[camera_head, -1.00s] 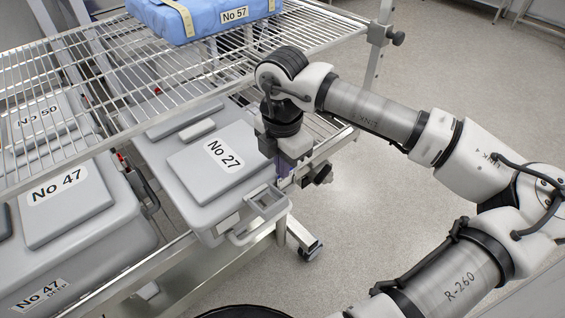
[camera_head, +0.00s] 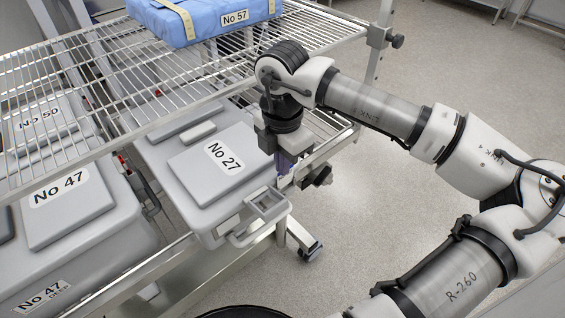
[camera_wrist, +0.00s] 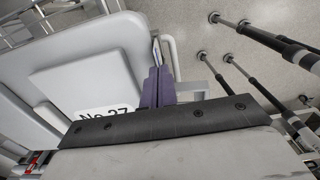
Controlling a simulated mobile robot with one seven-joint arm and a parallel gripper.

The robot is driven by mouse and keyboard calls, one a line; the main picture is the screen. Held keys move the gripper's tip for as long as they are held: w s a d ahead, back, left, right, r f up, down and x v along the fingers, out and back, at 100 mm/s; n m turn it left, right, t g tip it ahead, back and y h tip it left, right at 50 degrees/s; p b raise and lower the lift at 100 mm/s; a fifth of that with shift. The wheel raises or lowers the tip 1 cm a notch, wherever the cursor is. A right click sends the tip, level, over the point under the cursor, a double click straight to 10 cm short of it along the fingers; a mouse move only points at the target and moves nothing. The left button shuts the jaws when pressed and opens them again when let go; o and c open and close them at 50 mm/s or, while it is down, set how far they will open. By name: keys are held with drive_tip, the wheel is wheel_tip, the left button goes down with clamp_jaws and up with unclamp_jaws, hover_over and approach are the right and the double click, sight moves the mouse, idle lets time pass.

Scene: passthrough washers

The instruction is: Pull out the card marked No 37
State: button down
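I cannot make out a card marked No 37 in either view. A grey lidded container (camera_head: 184,187) bears a No 27 label (camera_head: 224,157), partly cut off in the wrist view (camera_wrist: 103,112). A grey frame-like holder (camera_head: 268,204) stands at its near right corner. My gripper (camera_head: 284,166) points down beside the container's right edge; its tips are largely hidden in the head view. In the wrist view its purple fingers (camera_wrist: 158,86) are close together beside the lid. A thin pale piece (camera_wrist: 157,52) shows just beyond their tips; I cannot tell whether they hold it.
A wire shelf (camera_head: 95,105) spans above the containers, with a blue wrapped pack marked No 57 (camera_head: 205,20) on it. Containers marked No 47 (camera_head: 110,240) and No 50 (camera_head: 42,135) stand at the left. The floor (camera_head: 440,75) at the right is open.

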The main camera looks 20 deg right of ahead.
drive_tip(key=shift+r+p, duration=1.1)
drive_tip(key=shift+r, duration=1.9)
drive_tip(key=shift+r, duration=0.1)
